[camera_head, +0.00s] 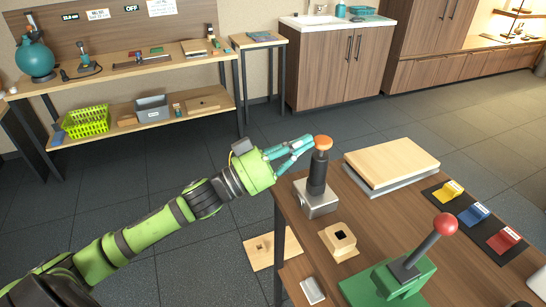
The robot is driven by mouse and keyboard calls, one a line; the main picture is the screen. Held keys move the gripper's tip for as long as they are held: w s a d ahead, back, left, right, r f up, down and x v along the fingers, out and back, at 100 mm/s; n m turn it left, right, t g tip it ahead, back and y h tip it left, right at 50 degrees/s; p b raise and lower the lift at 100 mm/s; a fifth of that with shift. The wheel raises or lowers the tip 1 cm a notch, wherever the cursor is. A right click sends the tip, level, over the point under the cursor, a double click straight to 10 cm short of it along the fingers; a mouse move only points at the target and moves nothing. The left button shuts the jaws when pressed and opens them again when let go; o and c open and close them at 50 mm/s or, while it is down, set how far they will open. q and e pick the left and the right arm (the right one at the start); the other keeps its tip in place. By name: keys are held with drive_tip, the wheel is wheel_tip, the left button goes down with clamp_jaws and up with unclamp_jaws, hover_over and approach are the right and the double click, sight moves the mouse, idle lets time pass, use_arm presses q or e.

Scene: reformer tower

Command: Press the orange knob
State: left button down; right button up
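The orange knob (323,142) sits on top of an upright black column (317,175) that rises from a grey metal block (316,198) near the left edge of the brown table. My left gripper (308,143) reaches in from the left with its teal fingertips beside the knob, at about its height. The fingers look drawn together at the tips with nothing between them. I cannot tell whether the fingertips touch the knob or column. My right gripper is not in view.
On the table (393,218) are a wooden board (391,162), a small wooden block with a square hole (339,241), a green base (388,287) with a red-ball lever (445,224), and yellow, blue and red tags (474,214). A shelf bench (150,64) stands behind. Open floor lies left.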

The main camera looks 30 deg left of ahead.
use_arm(q)
drive_tip(key=b+v, duration=0.1)
drive_tip(key=v, duration=0.5)
drive_tip(key=shift+a, duration=0.1)
idle(0.6)
wheel_tip(320, 180, up, 3)
drive_tip(key=p, duration=0.8)
drive_tip(key=shift+w+f, duration=0.1)
drive_tip(key=shift+f, duration=0.05)
